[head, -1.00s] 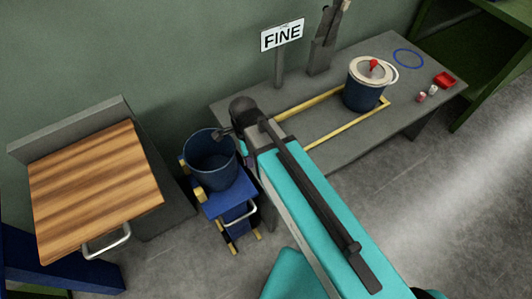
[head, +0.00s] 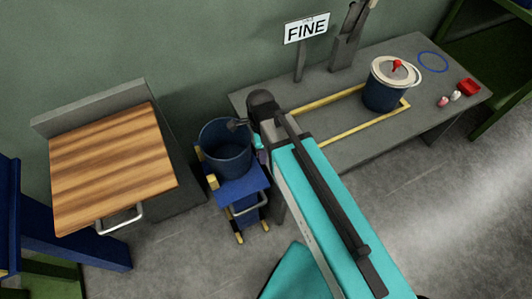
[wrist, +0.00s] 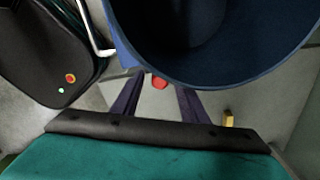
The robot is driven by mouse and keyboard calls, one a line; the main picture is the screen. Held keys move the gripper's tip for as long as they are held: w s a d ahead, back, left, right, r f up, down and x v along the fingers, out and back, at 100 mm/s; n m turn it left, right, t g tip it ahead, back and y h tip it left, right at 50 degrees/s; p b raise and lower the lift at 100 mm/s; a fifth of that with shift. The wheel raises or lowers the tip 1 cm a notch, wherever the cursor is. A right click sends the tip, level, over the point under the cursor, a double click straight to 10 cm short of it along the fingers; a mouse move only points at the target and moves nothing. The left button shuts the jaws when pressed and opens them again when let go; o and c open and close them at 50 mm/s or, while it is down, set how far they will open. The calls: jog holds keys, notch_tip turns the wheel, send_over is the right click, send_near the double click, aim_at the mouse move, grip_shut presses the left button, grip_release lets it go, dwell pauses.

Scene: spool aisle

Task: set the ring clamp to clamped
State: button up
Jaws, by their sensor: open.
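A dark blue pail (head: 383,95) stands upright on the grey bench. Its pale lid (head: 384,72) has a red knob (head: 396,65) on top. A pale ring (head: 416,77) loops out past the lid's right edge; it may be the ring clamp, but I cannot tell its setting. My gripper (head: 236,125) is at the left end of my teal arm, by the rim of an open blue bucket (head: 228,165), well left of the lidded pail. It looks empty; its fingertips are small. In the wrist view the open bucket (wrist: 215,72) fills the top.
The bucket sits on a blue cart (head: 240,190). A wood-topped stand (head: 112,165) is left. Open floor (head: 425,200) lies in front of the bench.

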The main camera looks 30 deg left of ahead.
jog(key=shift+r, duration=0.1)
notch_tip(320, 180, up, 14)
jog(key=shift+f, duration=0.2)
dwell(0.8)
